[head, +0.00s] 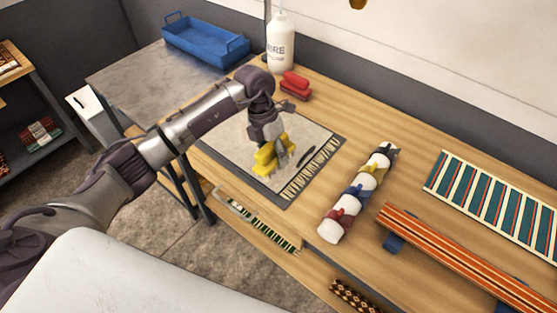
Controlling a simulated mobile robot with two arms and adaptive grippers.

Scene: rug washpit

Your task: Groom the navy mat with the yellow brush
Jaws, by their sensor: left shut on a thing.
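A mat (226,138) with a pale grey middle and a dark border lies on the wooden table. A row of pale fringe strands with dark gaps runs along its right end. My left gripper (272,142) is shut on the yellow brush (267,160) over the mat's front middle part. The brush's lower side is at or very near the mat; I cannot tell whether it touches. A small dark elongated mark or object (306,155) lies on the mat beside the fringe. My right gripper is not in view.
Behind the mat stand a white bottle (280,45) and red blocks (295,85). A blue tray (205,42) sits on a grey surface at the back left. A white roll with coloured straps (358,195), an orange striped strip (460,255) and a teal striped rug (500,200) lie right.

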